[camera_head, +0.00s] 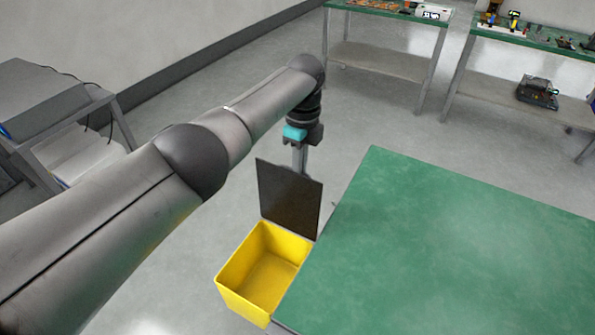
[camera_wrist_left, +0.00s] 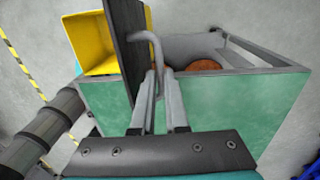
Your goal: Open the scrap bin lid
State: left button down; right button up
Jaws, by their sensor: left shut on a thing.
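The yellow scrap bin (camera_head: 275,274) stands on the floor beside the green table, its top uncovered and no contents visible. Its dark lid (camera_head: 290,202) stands roughly upright at the bin's far edge. My left gripper (camera_head: 300,160) is above the lid's top edge in the head view. In the left wrist view, the gripper fingers (camera_wrist_left: 160,82) are shut on a thin grey bent handle (camera_wrist_left: 150,38) beside the dark lid (camera_wrist_left: 127,50). The yellow bin (camera_wrist_left: 86,42) shows behind the lid there. My right gripper is not in view.
The green table (camera_head: 440,240) fills the right, close to the bin and lid. A grey shelf (camera_head: 75,125) stands at the left. Workbenches with small items (camera_head: 520,35) stand at the back. The floor (camera_head: 375,125) between them is clear.

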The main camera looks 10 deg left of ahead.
pick_arm(q)
jog(key=shift+s+f, duration=0.15)
jog(key=shift+f, duration=0.1)
jog(key=c, duration=0.9)
grip_release()
jog(key=shift+r, duration=0.15)
jog(key=r, duration=0.5)
jog(key=w+r+p, duration=0.1)
jog(key=r, duration=0.4)
jog(key=r+p, duration=0.1)
jog(key=r, duration=0.4)
jog(key=shift+w+d+r, duration=0.1)
jog(key=shift+w+d, duration=0.05)
jog(key=shift+d, duration=0.05)
